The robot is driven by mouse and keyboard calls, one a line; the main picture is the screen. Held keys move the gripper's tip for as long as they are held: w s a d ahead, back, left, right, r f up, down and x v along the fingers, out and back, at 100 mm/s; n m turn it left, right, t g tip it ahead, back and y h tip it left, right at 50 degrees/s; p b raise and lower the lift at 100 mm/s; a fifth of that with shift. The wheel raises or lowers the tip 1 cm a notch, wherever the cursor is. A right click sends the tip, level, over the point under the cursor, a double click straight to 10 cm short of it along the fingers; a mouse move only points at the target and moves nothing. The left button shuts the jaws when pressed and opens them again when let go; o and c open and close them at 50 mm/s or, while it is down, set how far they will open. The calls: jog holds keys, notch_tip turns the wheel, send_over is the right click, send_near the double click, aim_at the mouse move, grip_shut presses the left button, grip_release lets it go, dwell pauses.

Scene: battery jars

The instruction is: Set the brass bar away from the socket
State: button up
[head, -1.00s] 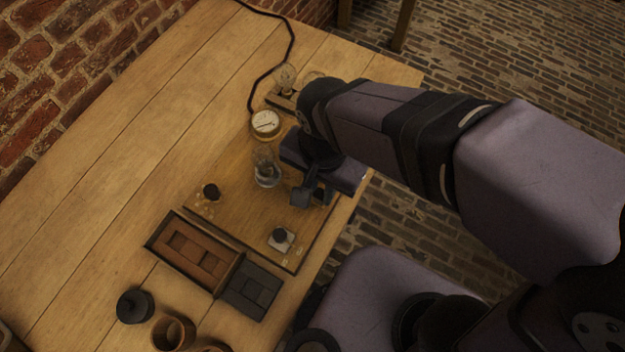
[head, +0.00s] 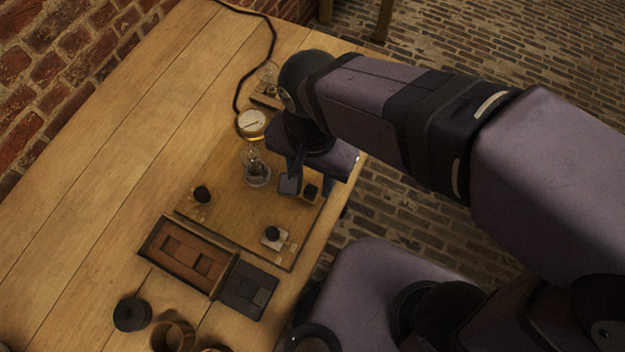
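My gripper (head: 308,186) hangs over the right edge of the wooden board (head: 225,213). Its two fingers look apart, and I see nothing held between them. A black knob (head: 310,191) on a small pale base shows just below and between the fingers. I cannot make out the brass bar or pick out the socket with certainty; my wrist and hand hide part of the board's right side. A glass jar (head: 257,172) stands on the board left of the gripper. Other black knobs stand at the board's left (head: 202,194) and front (head: 272,233).
A brass-rimmed gauge (head: 252,123) and a glass bulb (head: 267,73) stand behind the board, with a black cable (head: 272,40). A wooden tray (head: 185,256) and a dark tray (head: 247,289) lie in front. The table's left side is clear.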

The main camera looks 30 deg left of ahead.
jog(key=shift+r, duration=1.95)
jog(key=w+d+f+p, duration=0.1)
jog(key=w+d+p, duration=0.3)
jog(key=d, duration=0.5)
jog(key=w+d+f+p, duration=0.1)
jog(key=w+d+p, duration=0.2)
jog(key=w+d, duration=0.5)
jog(key=s+d+p, duration=0.2)
jog(key=s+d, duration=0.1)
jog(key=d, duration=0.7)
notch_tip(320, 180, down, 37)
jog(key=b, duration=3.6)
jog(key=shift+b, duration=0.35)
